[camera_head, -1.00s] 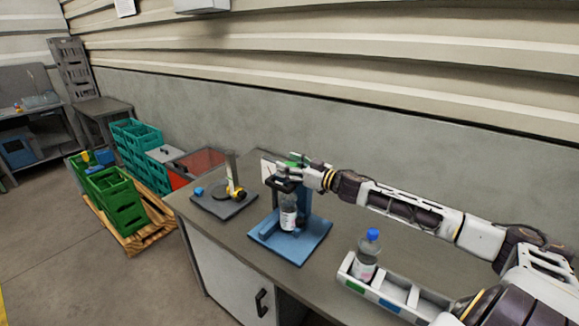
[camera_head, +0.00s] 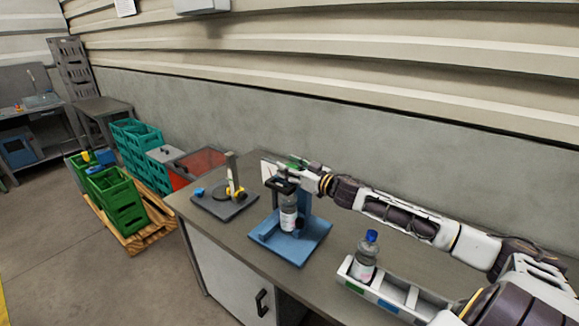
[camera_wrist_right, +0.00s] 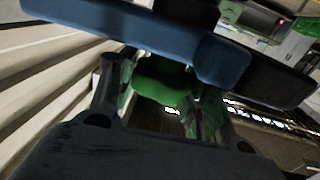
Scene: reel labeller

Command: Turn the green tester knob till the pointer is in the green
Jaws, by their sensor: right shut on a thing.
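The blue tester (camera_head: 312,237) stands on the workbench with a clear labelled bottle (camera_head: 288,214) upright in it. Its green knob (camera_head: 294,164) is at the top, partly hidden by my right gripper (camera_head: 300,168). In the right wrist view the green knob (camera_wrist_right: 165,80) sits between the two fingers of the right gripper (camera_wrist_right: 160,95), which is shut on it. A white dial plate (camera_head: 267,169) shows at the tester's upper left. Its pointer is too small to read. My left gripper is not in view.
A dark stand (camera_head: 224,208) with a yellow part is left of the tester. A grey rack (camera_head: 405,298) holding a blue-capped bottle (camera_head: 366,257) is at the front right, below my right arm. Green crates (camera_head: 122,205) stand on a pallet on the floor left of the bench.

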